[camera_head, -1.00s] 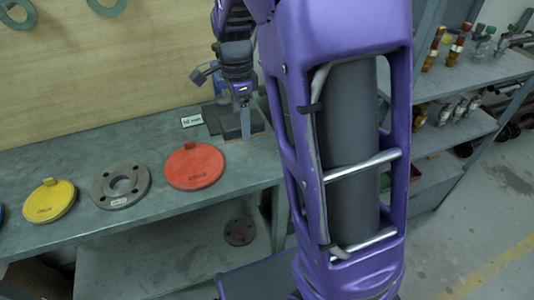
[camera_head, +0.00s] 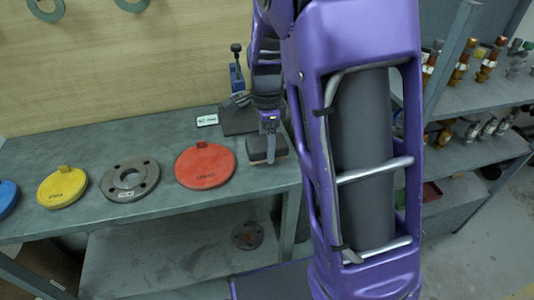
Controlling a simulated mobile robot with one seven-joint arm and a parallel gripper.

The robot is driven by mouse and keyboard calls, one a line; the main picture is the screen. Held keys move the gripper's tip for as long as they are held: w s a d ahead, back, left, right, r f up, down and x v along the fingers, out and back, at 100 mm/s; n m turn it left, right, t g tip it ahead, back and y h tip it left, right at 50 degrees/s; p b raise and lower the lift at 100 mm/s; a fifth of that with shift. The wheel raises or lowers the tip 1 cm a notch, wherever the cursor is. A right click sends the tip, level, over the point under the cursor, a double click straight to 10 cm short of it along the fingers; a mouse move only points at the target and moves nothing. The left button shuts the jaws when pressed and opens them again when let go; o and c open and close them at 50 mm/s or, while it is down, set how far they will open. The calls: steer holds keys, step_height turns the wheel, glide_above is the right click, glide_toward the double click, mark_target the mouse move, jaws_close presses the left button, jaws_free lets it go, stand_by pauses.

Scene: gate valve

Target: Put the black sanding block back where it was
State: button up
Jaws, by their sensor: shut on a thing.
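The black sanding block (camera_head: 257,150), dark with a brown lower edge, is in my gripper at the right end of the grey-green bench. My gripper (camera_head: 268,141) points down and is shut on the block, covering part of it. The block is in front and to the right of a dark flat pad (camera_head: 236,122). I cannot tell whether the block touches the bench. A small white label (camera_head: 207,120) lies left of the pad.
A red disc (camera_head: 205,168), a grey flange (camera_head: 130,181) and a yellow disc (camera_head: 62,188) lie left on the bench (camera_head: 95,140). A blue tool with a black knob (camera_head: 237,76) stands behind the pad. Shelves with valves (camera_head: 475,115) are at right.

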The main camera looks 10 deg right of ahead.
steer(key=shift+f, duration=1.6)
steer(key=shift+f+b, duration=0.2)
steer(key=shift+b, duration=0.15)
steer(key=o, duration=1.2)
steer(key=shift+c, duration=0.2)
step_height(320, 180, up, 12)
steer(key=shift+r+p, duration=0.2)
steer(key=shift+p, duration=0.85)
